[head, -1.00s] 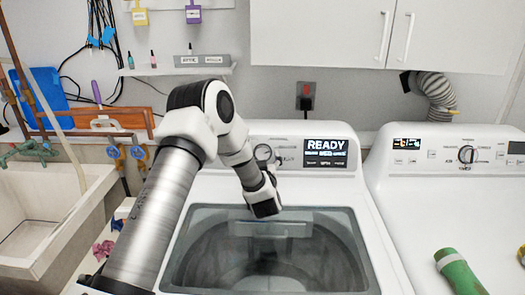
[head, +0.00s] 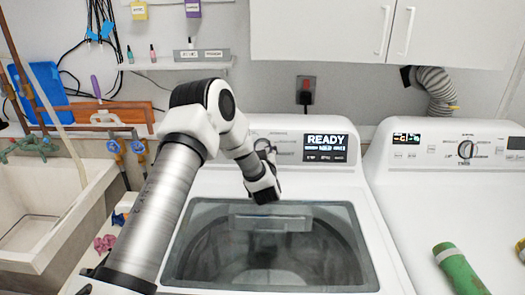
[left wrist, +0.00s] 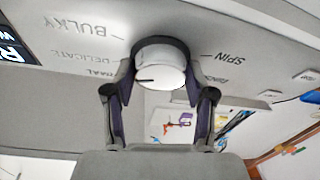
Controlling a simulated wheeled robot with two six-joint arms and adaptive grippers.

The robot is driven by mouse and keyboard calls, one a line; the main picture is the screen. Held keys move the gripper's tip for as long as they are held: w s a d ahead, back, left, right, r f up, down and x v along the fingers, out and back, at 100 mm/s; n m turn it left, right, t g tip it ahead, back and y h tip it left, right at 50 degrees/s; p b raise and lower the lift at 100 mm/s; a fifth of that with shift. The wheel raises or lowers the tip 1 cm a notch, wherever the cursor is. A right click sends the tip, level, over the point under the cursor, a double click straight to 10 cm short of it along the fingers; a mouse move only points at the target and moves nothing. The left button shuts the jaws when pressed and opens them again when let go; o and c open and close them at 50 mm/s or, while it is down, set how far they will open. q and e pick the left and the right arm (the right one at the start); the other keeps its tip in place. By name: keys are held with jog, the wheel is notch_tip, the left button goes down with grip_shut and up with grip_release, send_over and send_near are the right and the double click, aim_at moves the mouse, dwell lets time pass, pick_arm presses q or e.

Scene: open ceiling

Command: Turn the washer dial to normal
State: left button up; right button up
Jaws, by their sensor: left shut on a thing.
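The washer dial (left wrist: 160,68) is a round white knob with a dark rim and a short dark mark on its face. In the left wrist view the mark points left, roughly toward a partly hidden label ending in "MAL". BULKY and DELICATE are printed above that label, SPIN at the right. My left gripper (left wrist: 160,83) is shut on the dial, one finger on each side. In the head view the dial (head: 261,145) is partly covered by my left gripper (head: 267,160). The washer (head: 185,235) has a READY screen (head: 325,148). My right gripper is out of view.
A second white machine (head: 440,200) stands at the right with a green cylinder (head: 460,270) on it. A sink (head: 60,215) and pipes are at the left. A small shelf (head: 175,66) hangs on the wall above the washer.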

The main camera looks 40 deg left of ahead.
pick_arm(q)
jog(key=n+g+b, duration=0.1)
jog(key=n+b, duration=0.3)
jog(key=shift+f+n+g+y, duration=0.2)
jog(key=shift+n+g+y, duration=0.2)
jog(key=n+g+b, duration=0.1)
jog(key=n+b, duration=0.1)
jog(key=n, duration=0.1)
jog(key=shift+r+n+b, duration=0.15)
jog(key=shift+n+b, duration=0.15)
jog(key=shift+r+n+g+b, duration=0.1)
jog(key=shift+n+g+b, duration=0.4)
jog(key=shift+n, duration=0.4)
jog(key=o, duration=1.2)
jog(key=shift+c, duration=0.2)
jog(key=v, duration=1.2)
